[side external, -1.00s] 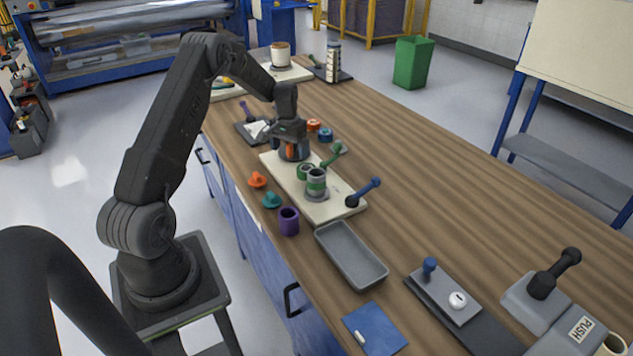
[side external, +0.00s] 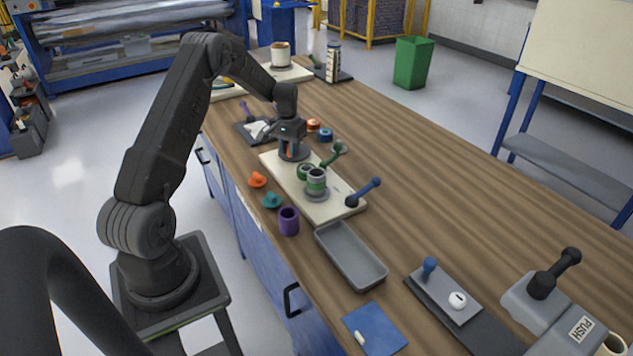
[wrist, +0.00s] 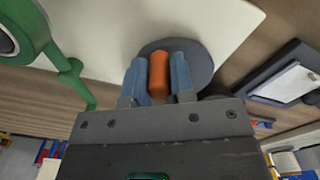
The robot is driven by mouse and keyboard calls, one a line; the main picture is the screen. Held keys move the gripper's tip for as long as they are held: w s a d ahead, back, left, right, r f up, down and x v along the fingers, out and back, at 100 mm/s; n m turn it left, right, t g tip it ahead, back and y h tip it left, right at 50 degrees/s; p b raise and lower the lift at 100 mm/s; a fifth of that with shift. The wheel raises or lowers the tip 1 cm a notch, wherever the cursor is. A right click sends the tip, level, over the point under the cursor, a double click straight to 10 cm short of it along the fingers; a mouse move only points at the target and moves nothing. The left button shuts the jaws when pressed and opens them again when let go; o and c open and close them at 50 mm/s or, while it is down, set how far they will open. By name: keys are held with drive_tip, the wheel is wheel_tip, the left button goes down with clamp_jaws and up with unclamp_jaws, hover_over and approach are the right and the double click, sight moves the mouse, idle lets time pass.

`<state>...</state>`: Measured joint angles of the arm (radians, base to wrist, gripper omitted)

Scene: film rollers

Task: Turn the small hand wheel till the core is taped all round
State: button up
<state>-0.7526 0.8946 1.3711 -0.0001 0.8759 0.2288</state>
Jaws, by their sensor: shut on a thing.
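The small hand wheel shows in the wrist view as a grey disc (wrist: 203,62) with an upright orange knob (wrist: 159,74). My gripper (wrist: 158,78) is shut on that knob, with one blue-grey finger on each side. In the side view my gripper (side external: 291,147) is low over the far part of the cream board (side external: 325,208) and mostly hides the wheel. The core (side external: 316,183) is a grey cylinder with a green band on its near side. Its far side is hidden. A green tape roll (side external: 304,172) and green arm (side external: 331,157) stand beside it.
A blue-knobbed lever (side external: 366,190) is at the board's near right. Orange (side external: 257,180) and teal (side external: 272,200) pieces, a purple cup (side external: 289,221) and a grey tray (side external: 352,255) lie nearby.

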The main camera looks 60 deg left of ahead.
drive_tip(key=shift+a, duration=0.1)
idle(0.4)
drive_tip(key=shift+s+a, duration=0.45)
drive_tip(key=shift+a, duration=0.2)
drive_tip(key=shift+a, duration=0.1)
drive_tip(key=shift+a, duration=0.7)
